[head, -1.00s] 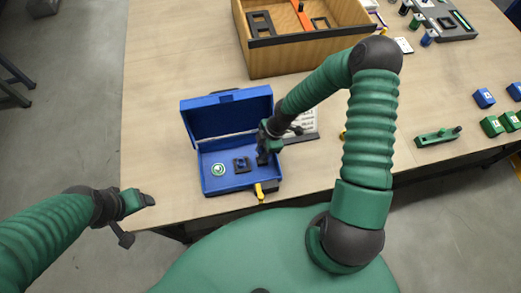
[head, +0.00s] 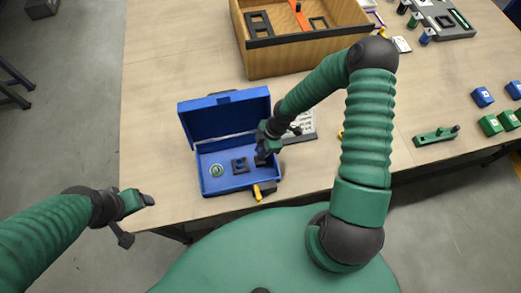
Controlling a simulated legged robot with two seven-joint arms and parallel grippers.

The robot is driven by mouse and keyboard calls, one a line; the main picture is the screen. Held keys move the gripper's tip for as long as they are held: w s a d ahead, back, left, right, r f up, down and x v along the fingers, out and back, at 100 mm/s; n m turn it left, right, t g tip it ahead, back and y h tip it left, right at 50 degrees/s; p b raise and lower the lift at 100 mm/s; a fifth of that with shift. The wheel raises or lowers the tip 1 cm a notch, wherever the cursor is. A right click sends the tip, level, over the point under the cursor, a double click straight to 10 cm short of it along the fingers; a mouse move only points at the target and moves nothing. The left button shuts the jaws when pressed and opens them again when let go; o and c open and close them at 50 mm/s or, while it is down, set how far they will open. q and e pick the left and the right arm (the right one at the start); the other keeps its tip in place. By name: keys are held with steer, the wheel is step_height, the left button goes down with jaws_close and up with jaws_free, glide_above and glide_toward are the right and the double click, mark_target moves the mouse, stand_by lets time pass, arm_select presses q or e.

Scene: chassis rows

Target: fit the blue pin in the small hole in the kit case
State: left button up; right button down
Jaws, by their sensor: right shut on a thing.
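The blue kit case (head: 212,187) stands open near the table's front edge, its lid raised at the back. In its tray are a round green-and-white piece (head: 217,170) and a dark square block (head: 240,165) with a blue middle. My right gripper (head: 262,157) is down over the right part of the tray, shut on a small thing. The blue pin is not clearly visible; the held thing is mostly hidden by the fingers, and so is the small hole. My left gripper (head: 137,219) is open and empty, off the table's front left corner.
A yellow part (head: 258,192) sits at the case's front right. A white printed card (head: 304,122) lies behind my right gripper. A wooden bin (head: 292,61) stands at the back. Green (head: 490,125) and blue (head: 482,97) blocks lie far right. The table left of the case is clear.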

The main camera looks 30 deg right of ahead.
steer(key=shift+f, duration=0.2)
steer(key=shift+a+f+b, duration=0.15)
steer(key=shift+f+b, duration=0.75)
steer(key=shift+f, duration=0.25)
steer(key=shift+f+b, duration=0.35)
steer(key=shift+f, duration=0.15)
steer(key=c, duration=1.2)
jaws_free()
steer(key=shift+r, duration=0.1)
steer(key=p+v, duration=0.1)
steer(key=v, duration=1.5)
steer(key=shift+r, duration=0.35)
